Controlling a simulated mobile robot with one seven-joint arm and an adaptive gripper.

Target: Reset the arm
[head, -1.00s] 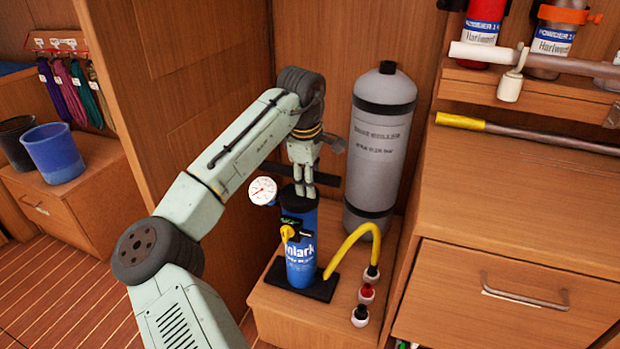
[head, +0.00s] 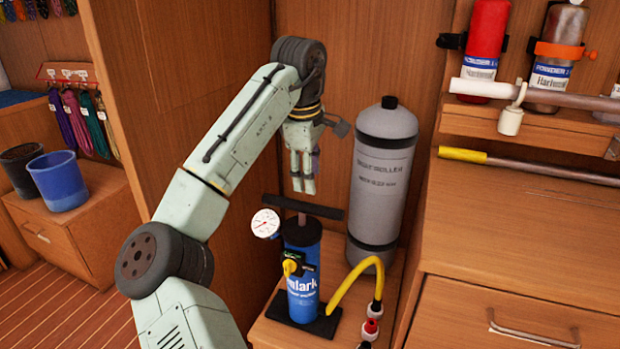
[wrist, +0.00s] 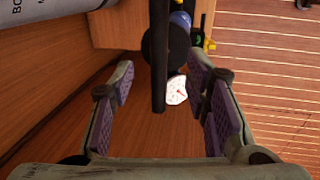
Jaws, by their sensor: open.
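My gripper (head: 302,184) hangs fingers down, just above the black T-handle (head: 304,207) of a blue hand pump (head: 303,265). In the wrist view my gripper (wrist: 165,95) has its purple-padded fingers spread wide with nothing held. The handle bar (wrist: 159,60) and the white round gauge (wrist: 174,90) show beyond the gap between the fingers. In the head view the gauge (head: 266,223) is at the pump's upper left. The pump stands upright on a black foot on a low wooden box.
A grey cylinder (head: 382,185) stands close to the right of my gripper. A yellow hose (head: 350,280) curves from the pump. A wooden wall (head: 190,90) is behind my arm. Drawers (head: 490,310) and a shelf with bottles (head: 486,45) are at right, buckets (head: 58,180) at left.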

